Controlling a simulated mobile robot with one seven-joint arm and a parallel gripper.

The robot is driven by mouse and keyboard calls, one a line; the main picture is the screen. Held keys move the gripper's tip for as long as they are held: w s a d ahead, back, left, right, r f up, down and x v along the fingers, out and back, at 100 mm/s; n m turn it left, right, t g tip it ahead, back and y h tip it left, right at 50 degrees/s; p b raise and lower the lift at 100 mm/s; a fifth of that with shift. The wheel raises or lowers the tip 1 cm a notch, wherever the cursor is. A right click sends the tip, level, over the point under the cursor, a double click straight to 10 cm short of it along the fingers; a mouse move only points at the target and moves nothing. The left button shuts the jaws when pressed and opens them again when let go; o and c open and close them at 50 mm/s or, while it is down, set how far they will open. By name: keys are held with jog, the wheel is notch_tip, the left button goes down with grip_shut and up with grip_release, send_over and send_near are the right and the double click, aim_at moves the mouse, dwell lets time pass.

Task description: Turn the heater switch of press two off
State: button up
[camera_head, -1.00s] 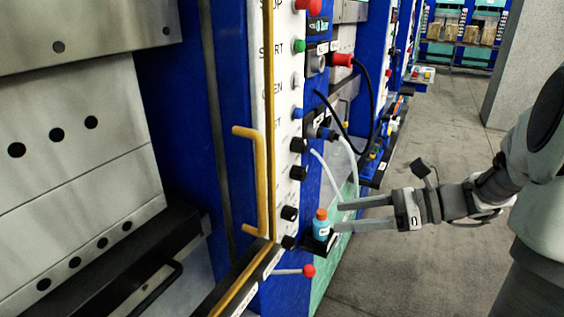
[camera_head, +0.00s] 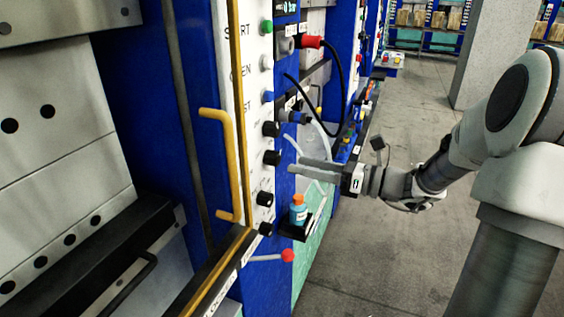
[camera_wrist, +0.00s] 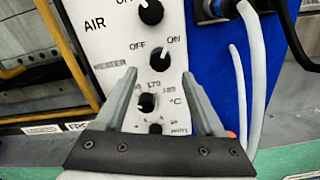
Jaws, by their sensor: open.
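The heater switch (camera_wrist: 168,54) is a round black knob on the white panel, between the words OFF and ON. Its white mark points up and right, towards ON. It also shows as a black knob (camera_head: 272,158) on the panel edge in the head view. My gripper (camera_head: 296,163) is open and empty, just right of that knob and apart from it. In the wrist view my gripper (camera_wrist: 158,74) has its two fingertips spread just below the heater switch. No press number is readable on this panel.
The air switch (camera_wrist: 150,12) is above and a temperature dial (camera_wrist: 147,102) below. A yellow handle (camera_head: 222,165) stands left of the panel. A blue bottle with an orange cap (camera_head: 298,210) sits on a small black shelf. Pale hoses (camera_wrist: 241,90) hang at the right.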

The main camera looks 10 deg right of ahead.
aim_at(279, 161)
jog(key=x, duration=0.5)
jog(key=shift+w+a, duration=0.25)
jog(key=shift+a, duration=0.05)
grip_shut()
